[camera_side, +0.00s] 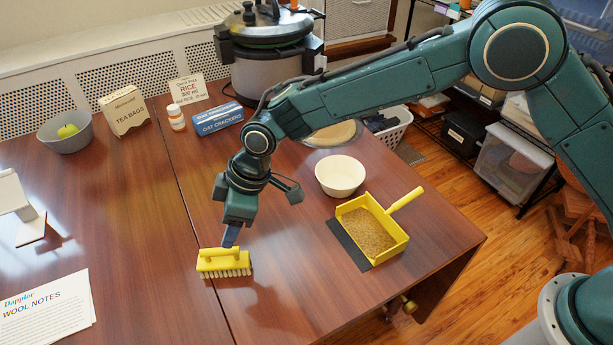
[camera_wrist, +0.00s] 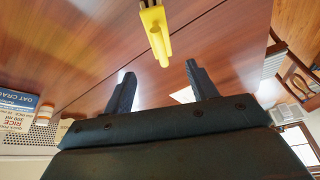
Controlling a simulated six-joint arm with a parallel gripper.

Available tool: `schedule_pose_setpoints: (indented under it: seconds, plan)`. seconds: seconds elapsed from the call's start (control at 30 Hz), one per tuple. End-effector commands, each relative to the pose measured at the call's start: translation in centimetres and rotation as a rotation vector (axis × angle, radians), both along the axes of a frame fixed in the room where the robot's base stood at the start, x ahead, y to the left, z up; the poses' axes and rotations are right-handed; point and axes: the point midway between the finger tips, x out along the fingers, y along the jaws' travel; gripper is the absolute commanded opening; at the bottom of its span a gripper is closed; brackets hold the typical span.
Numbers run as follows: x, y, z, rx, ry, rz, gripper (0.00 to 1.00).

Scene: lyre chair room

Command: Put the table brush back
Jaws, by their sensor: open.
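The yellow table brush (camera_side: 222,260) with pale bristles lies on the brown table, bristles toward the front edge. It also shows in the wrist view (camera_wrist: 156,35), at the top middle, beyond the fingertips. My gripper (camera_side: 231,237) is right above the brush in the side view, fingers pointing down. In the wrist view the two dark fingers (camera_wrist: 160,75) are apart with nothing between them. Whether a fingertip touches the brush cannot be told. A yellow dustpan (camera_side: 398,240) with a handle, a dark front strip and brown grainy contents lies to the right.
A white bowl (camera_side: 340,174) stands behind the dustpan. A blue cracker box (camera_side: 217,118), a small bottle (camera_side: 176,118), a tea box (camera_side: 124,111), a grey bowl (camera_side: 66,134) and a cooker (camera_side: 265,60) are at the back. Papers (camera_side: 48,310) lie front left. Table around the brush is clear.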

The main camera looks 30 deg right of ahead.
Motion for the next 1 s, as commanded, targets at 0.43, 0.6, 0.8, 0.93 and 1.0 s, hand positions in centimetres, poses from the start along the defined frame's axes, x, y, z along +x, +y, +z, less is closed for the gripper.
schedule_pose_setpoints:
  seconds: [0.43, 0.6, 0.8, 0.93, 1.0]
  plan:
    - [0.8, -7.3, 8.3, -0.001, -0.023, -0.161, 0.58]
    - [0.0, -12.1, 12.7, -0.003, -0.031, -0.263, 0.58]
    - [-1.9, -17.7, 17.1, -0.003, -0.044, -0.384, 0.58]
    - [-3.7, -21.1, 19.4, -0.003, -0.050, -0.462, 0.58]
    - [-4.8, -23.0, 20.5, -0.002, -0.054, -0.506, 0.58]
